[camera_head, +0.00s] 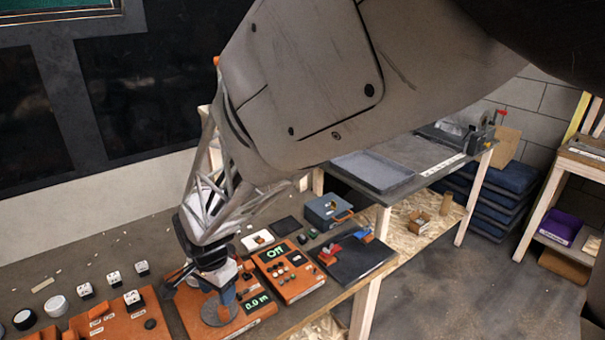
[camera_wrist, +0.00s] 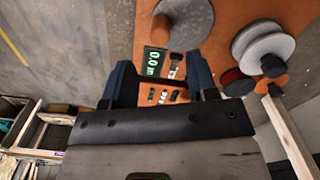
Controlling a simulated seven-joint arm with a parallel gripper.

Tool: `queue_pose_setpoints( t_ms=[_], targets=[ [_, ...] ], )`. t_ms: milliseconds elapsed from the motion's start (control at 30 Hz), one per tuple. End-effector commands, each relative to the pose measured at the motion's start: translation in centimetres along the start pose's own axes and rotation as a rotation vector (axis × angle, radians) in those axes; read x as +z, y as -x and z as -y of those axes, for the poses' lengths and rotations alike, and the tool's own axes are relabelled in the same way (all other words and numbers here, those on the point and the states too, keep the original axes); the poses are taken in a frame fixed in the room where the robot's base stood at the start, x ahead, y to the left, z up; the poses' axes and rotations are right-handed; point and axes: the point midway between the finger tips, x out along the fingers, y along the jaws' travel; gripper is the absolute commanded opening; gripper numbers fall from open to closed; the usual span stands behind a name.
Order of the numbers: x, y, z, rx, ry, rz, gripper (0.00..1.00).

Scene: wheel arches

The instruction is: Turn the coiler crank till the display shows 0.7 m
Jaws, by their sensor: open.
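The coiler is an orange board (camera_head: 262,318) whose green display (camera_head: 257,302) reads 0.0 m; the display (camera_wrist: 155,62) also shows in the wrist view. A flat grey disc (camera_head: 218,313) lies on it, with a short orange-brown peg (camera_wrist: 160,24) beside the disc in the wrist view. At the right of the wrist view are pale wheels (camera_wrist: 265,50) with a dark red disc and a small orange knob; which part is the crank handle is unclear. My gripper (camera_wrist: 160,82) is open over the board, its blue fingers apart with nothing held. My wrist hides part of the coiler in the head view.
Another orange panel (camera_head: 290,276) with a display and buttons stands close behind the coiler. An orange board (camera_head: 112,318) with small parts lies to the left. A dark tray (camera_head: 358,262) and a blue-grey box (camera_head: 327,210) stand further along the bench.

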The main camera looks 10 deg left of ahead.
Motion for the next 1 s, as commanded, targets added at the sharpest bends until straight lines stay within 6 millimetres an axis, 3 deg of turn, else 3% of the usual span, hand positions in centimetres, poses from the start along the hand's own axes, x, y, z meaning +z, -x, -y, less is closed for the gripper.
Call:
queue_pose_setpoints(
  t_ms=[600,1000],
  targets=[
    [0.0,-7.1,0.0,0.002,0.0,0.001,0.53],
    [0.0,-7.7,0.0,0.0,0.0,0.0,0.53]
  ],
)
